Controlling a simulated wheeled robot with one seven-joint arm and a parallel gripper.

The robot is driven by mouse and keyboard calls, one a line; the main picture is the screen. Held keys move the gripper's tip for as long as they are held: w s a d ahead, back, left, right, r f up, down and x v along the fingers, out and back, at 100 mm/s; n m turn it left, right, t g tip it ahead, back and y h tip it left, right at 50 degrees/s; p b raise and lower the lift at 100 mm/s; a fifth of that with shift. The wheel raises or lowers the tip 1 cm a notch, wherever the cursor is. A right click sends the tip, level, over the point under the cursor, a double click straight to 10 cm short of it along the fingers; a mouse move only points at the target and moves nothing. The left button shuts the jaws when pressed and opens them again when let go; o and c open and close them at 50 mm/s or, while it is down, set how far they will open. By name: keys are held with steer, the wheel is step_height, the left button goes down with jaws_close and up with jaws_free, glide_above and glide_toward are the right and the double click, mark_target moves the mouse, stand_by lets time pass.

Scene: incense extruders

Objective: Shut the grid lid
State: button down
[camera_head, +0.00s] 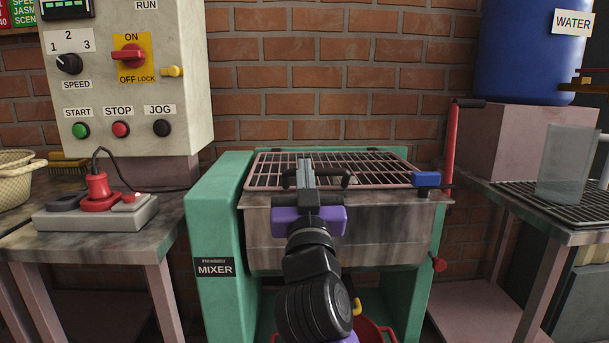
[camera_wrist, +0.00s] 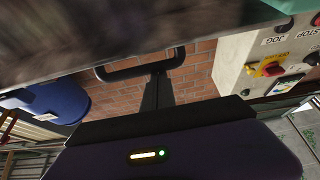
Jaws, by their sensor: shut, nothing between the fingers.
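The grid lid (camera_head: 375,172), a pinkish wire grid, lies across the top of the mixer's metal trough (camera_head: 390,225). It looks nearly flat; whether its front edge rests fully on the rim I cannot tell. Its black handle (camera_head: 335,180) is at the front edge and partly hidden by my fingers. My gripper (camera_head: 304,168) is shut and empty, upright in front of the trough with its fingertips at the handle. In the wrist view the shut fingers (camera_wrist: 163,85) are by the black handle bar (camera_wrist: 125,70); contact is unclear. The grid is not visible there.
A red lever (camera_head: 451,150) stands at the mixer's right, beside a blue block (camera_head: 426,179). The control box (camera_head: 130,85) and a power strip (camera_head: 95,213) are left. A blue water barrel (camera_head: 525,50) and a clear jug (camera_head: 566,165) are right.

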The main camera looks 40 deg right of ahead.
steer(key=shift+f+b, duration=0.45)
steer(key=shift+f, duration=0.5)
steer(key=r+p, duration=0.2)
steer(key=r, duration=0.1)
steer(key=r+p, duration=0.1)
steer(key=r, duration=0.1)
steer(key=shift+s+a+r+p, duration=0.25)
steer(key=shift+s+p, duration=0.1)
steer(key=shift+s, duration=0.05)
steer(key=v, duration=1)
steer(key=shift+f, duration=0.45)
